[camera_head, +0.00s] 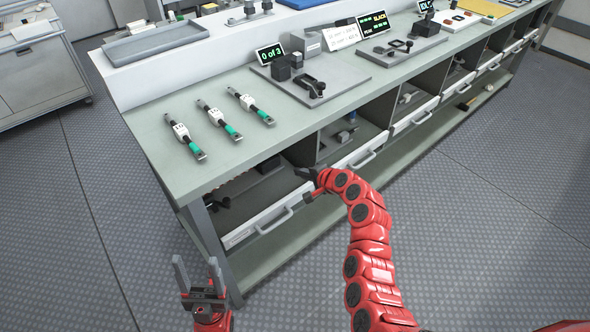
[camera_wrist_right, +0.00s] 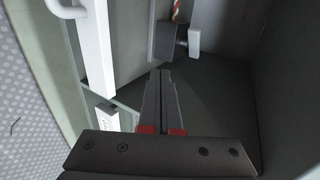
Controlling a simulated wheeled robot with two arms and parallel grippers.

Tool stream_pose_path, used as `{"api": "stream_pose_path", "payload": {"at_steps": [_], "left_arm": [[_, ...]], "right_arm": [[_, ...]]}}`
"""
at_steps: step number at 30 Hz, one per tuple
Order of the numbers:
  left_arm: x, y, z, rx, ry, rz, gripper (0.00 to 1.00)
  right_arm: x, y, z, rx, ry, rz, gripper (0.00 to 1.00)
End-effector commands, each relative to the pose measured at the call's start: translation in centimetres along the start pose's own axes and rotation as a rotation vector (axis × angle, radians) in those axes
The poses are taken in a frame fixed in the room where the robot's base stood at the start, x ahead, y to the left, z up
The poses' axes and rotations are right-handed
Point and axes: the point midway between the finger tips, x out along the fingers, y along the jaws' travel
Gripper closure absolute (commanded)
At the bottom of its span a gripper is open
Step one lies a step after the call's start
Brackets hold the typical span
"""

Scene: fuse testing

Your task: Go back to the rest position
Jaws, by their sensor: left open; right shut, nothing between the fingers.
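My left gripper (camera_head: 197,282) is low at the front left, beside the near end of the workbench. Its two fingers stand apart and nothing is between them. My right gripper (camera_head: 312,180) is at the front of the workbench, by an open compartment below the top. In the right wrist view its fingers (camera_wrist_right: 161,85) are together and empty, pointing into a dark compartment. A white handle (camera_wrist_right: 97,50) is at the left of that view, apart from the fingers.
The workbench (camera_head: 165,110) carries several green-ended fuses (camera_head: 221,125), a "0 of 3" display (camera_head: 270,53) and test fixtures (camera_head: 310,80). Drawer fronts with handles (camera_head: 273,221) line its front edge. The floor (camera_head: 480,215) to the right is clear. A grey cabinet (camera_head: 40,85) stands at the far left.

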Motion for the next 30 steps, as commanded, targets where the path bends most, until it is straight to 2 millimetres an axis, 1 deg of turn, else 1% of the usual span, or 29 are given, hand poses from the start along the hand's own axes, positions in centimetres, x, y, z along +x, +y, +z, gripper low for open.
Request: {"api": "stream_pose_path", "payload": {"at_steps": [2,6,14,17,20,21,23,25,26,27,29,30], "left_arm": [[0.1,0.0,0.0,0.000,0.000,0.000,0.39],[0.1,0.0,0.0,0.000,0.000,0.000,0.39],[0.2,0.0,-0.1,0.000,0.000,0.000,0.39],[0.8,0.0,-0.1,0.000,0.000,0.000,0.39],[2.0,-0.1,-0.3,0.000,0.000,0.000,0.39],[2.5,-0.1,-0.4,0.000,0.000,0.000,0.39],[3.3,-0.2,-0.6,0.000,0.000,0.000,0.39],[4.2,-0.2,-0.7,0.000,0.000,0.000,0.39],[4.6,-0.2,-0.8,0.000,0.000,0.000,0.39],[5.1,-0.2,-0.9,0.000,0.000,0.000,0.39],[5.8,-0.3,-1.0,0.000,0.000,0.000,0.39],[6.3,-0.3,-1.1,0.000,0.000,0.000,0.39]], "right_arm": [[-0.8,-0.1,-0.1,-0.001,0.002,-0.003,1.00],[-1.6,0.0,0.0,0.001,0.001,0.000,1.00],[-2.0,0.0,-0.2,-0.002,0.011,-0.003,1.00],[-2.3,0.1,-1.6,-0.016,0.083,-0.023,1.00],[-3.4,0.5,-4.6,-0.066,0.252,-0.061,1.00],[-4.3,0.7,-6.1,-0.096,0.342,-0.081,1.00],[-6.4,0.8,-8.3,-0.162,0.492,-0.109,1.00],[-9.4,0.8,-10.3,-0.254,0.668,-0.140,1.00],[-11.0,0.6,-11.0,-0.298,0.742,-0.154,1.00],[-13.0,0.3,-11.5,-0.358,0.835,-0.171,1.00],[-16.5,-0.5,-11.8,-0.460,0.975,-0.201,1.00],[-19.0,-1.2,-11.6,-0.530,1.067,-0.225,1.00]]}}
